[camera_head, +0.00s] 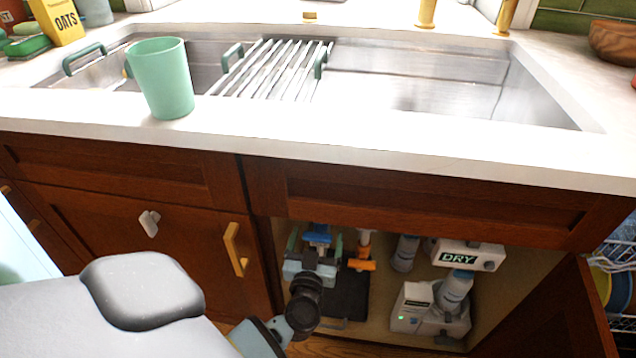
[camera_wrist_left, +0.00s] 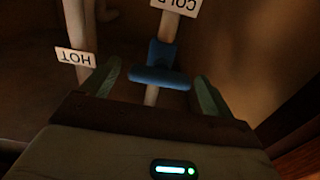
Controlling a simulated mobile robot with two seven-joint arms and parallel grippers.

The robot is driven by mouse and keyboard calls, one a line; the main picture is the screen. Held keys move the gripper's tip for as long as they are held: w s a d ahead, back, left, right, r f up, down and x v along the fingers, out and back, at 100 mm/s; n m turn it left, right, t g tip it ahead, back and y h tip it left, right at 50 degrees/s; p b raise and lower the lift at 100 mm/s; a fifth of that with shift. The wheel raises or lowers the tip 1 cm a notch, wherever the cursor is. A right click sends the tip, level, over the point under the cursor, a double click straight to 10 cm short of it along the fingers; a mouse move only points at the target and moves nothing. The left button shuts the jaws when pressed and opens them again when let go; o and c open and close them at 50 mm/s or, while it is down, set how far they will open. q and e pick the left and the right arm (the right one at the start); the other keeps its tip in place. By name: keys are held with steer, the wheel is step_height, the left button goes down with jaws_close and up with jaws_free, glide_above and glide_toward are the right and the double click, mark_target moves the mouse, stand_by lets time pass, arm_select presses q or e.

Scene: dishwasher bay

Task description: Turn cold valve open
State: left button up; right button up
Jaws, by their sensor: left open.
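The cold valve's blue handle (camera_head: 318,234) is inside the open cabinet under the sink. In the left wrist view the blue handle (camera_wrist_left: 158,76) is a crossbar with a stem, on a pale pipe below an upside-down COLD tag (camera_wrist_left: 178,5). My left gripper (camera_head: 316,246) is open, reaching into the cabinet. Its two green fingers (camera_wrist_left: 160,88) stand on either side of the blue handle, with a gap visible on both sides. I cannot tell the handle's exact depth between them. My right gripper is in neither view.
An orange valve handle (camera_head: 362,264) sits just right of the gripper. A HOT tag (camera_wrist_left: 76,58) hangs on the pipe at left. A white unit marked DRY (camera_head: 468,256) and a grey-white device (camera_head: 412,310) fill the cabinet's right. A green cup (camera_head: 162,80) stands on the counter edge.

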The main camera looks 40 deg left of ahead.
arm_select(q)
steer(key=shift+w+a, duration=0.3)
steer(key=shift+w, duration=0.1)
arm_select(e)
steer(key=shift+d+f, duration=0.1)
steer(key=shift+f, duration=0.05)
arm_select(q)
steer(key=c, duration=1)
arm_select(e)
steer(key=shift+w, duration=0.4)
